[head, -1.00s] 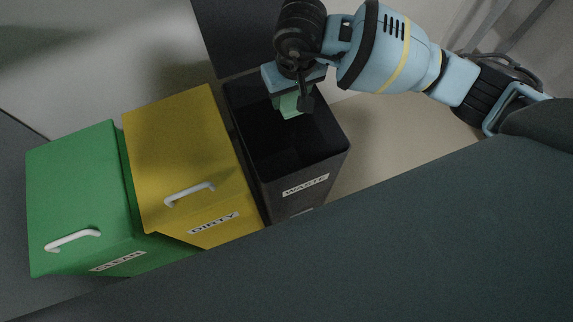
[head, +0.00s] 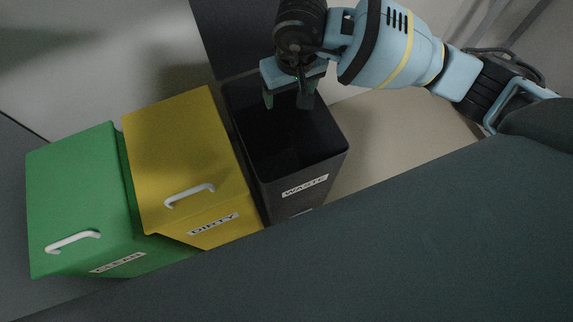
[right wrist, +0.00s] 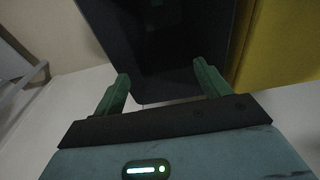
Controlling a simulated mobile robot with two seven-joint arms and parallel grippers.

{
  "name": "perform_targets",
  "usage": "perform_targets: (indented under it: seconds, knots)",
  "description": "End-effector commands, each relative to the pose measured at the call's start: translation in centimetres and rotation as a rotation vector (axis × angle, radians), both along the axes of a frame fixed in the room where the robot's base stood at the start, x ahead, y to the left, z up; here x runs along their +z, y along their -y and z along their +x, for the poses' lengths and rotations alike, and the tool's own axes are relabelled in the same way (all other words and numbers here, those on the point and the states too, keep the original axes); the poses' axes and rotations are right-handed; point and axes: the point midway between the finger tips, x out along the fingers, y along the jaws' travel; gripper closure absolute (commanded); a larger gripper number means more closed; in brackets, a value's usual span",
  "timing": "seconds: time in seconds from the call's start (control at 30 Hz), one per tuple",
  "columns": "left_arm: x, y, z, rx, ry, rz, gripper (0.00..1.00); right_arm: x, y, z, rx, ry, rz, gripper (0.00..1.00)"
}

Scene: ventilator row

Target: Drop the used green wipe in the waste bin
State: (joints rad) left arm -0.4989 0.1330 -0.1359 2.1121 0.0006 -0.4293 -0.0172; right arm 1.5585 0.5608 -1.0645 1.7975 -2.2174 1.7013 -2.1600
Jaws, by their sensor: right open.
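The waste bin (head: 275,203) is a dark open-topped box with a WASTE label on its front. It also shows in the right wrist view (right wrist: 172,88), between and beyond my fingers. My right gripper (head: 287,104) is over the back part of the bin's opening, pointing down. Its two green-tinted fingers are spread apart with nothing between them, as the right wrist view (right wrist: 162,72) confirms. The green wipe is not clearly seen. A faint greenish patch shows in the dark bin interior, but I cannot tell whether it is the wipe. My left gripper is out of view.
A yellow bin (head: 190,150) labelled DIRTY stands left of the waste bin, with a white handle and closed lid. A green bin (head: 75,190) labelled CLEAN stands further left. A dark surface (head: 420,240) fills the lower right. Pale floor is bare right of the waste bin.

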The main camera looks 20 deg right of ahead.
Motion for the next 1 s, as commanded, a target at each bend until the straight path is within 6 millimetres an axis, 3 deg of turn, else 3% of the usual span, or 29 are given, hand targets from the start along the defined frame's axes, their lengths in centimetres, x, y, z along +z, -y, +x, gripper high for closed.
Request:
perform_targets:
  seconds: [0.2, 0.4, 1.0]
  knots:
    - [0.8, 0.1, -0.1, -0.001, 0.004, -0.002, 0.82, 3.8, 0.0, -0.5, 0.002, 0.005, -0.001, 0.25]
    - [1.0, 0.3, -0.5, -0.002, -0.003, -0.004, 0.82, 5.5, 0.0, -0.8, 0.002, 0.001, -0.001, 0.25]
    - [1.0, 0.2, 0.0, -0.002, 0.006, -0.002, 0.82, 5.8, 0.0, -0.9, 0.001, -0.001, 0.000, 0.25]
